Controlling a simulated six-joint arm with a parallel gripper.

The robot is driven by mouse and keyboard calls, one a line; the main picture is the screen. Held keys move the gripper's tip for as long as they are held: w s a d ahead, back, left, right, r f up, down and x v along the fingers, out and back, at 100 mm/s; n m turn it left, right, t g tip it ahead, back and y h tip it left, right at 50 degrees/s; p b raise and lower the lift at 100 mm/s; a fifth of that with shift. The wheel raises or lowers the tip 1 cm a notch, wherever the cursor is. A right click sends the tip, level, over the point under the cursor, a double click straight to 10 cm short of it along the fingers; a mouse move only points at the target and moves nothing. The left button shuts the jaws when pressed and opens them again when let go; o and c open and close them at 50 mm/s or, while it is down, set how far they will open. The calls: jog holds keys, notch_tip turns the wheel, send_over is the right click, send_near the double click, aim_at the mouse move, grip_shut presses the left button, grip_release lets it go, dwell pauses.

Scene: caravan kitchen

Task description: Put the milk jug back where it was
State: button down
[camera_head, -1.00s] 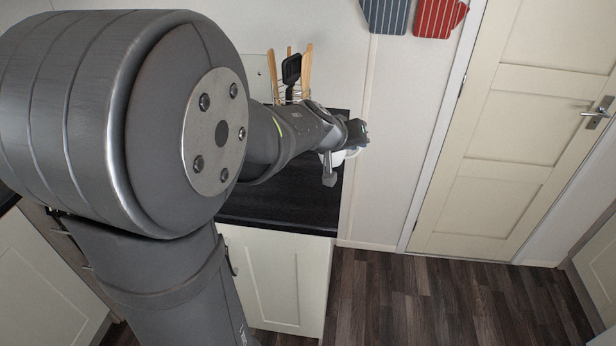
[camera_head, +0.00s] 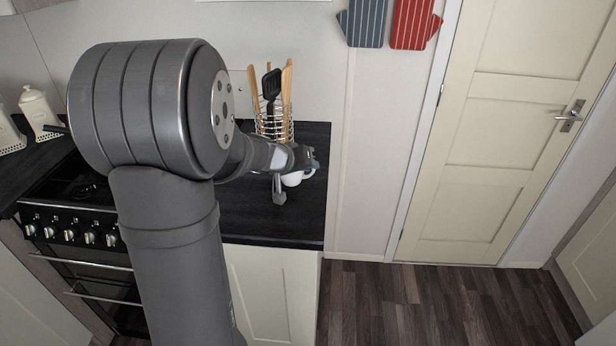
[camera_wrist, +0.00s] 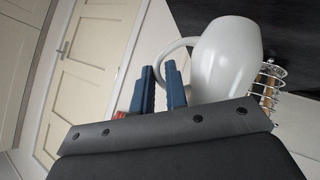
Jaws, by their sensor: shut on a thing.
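The white milk jug (camera_wrist: 226,62) shows large in the wrist view, with its handle between the blue fingertips of my gripper (camera_wrist: 162,88). My gripper is shut on the jug. In the head view my gripper (camera_head: 302,160) is over the right part of the dark worktop (camera_head: 300,215), and only a small white part of the jug (camera_head: 291,180) shows beneath it. My wrist hides the rest. I cannot tell whether the jug's base touches the worktop.
A wire utensil holder (camera_head: 273,126) with wooden tools and a black spatula stands behind my wrist. A stove (camera_head: 70,225) and a white canister (camera_head: 38,108) are at the left. The worktop's front right is clear. Oven mitts (camera_head: 385,22) hang on the wall.

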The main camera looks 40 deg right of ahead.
jog(key=shift+f, duration=1.8)
jog(key=shift+f, duration=0.15)
jog(key=c, duration=1.4)
grip_release()
jog(key=shift+c, duration=0.2)
jog(key=shift+a+r, duration=0.1)
jog(key=shift+r, duration=0.15)
jog(key=v, duration=1.1)
jog(key=shift+a+r, duration=0.15)
jog(key=shift+a, duration=0.2)
jog(key=shift+s+d, duration=0.1)
jog(key=shift+s, duration=0.05)
jog(key=x, duration=1.2)
